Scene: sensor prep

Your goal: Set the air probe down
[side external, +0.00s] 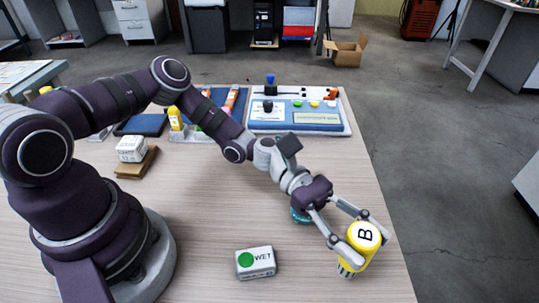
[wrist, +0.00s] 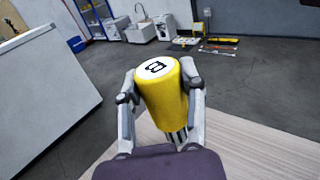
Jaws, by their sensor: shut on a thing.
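My gripper (side external: 350,235) is shut on a yellow cylinder (side external: 362,240) with a white top marked B, the only probe-like thing I see in its fingers. In the wrist view the yellow cylinder (wrist: 162,95) sits between the two fingers of my gripper (wrist: 163,95), tilted, with a slotted, dark-striped lower end. It is over the table's near right part. I cannot tell whether its lower end touches the table.
A white block marked WET with a green dot (side external: 255,263) lies left of the cylinder. A teal round thing (side external: 300,215) is partly hidden under my wrist. Another white block (side external: 132,149) rests on a brown pad (side external: 137,165). A blue-and-white panel (side external: 300,117) stands at the back.

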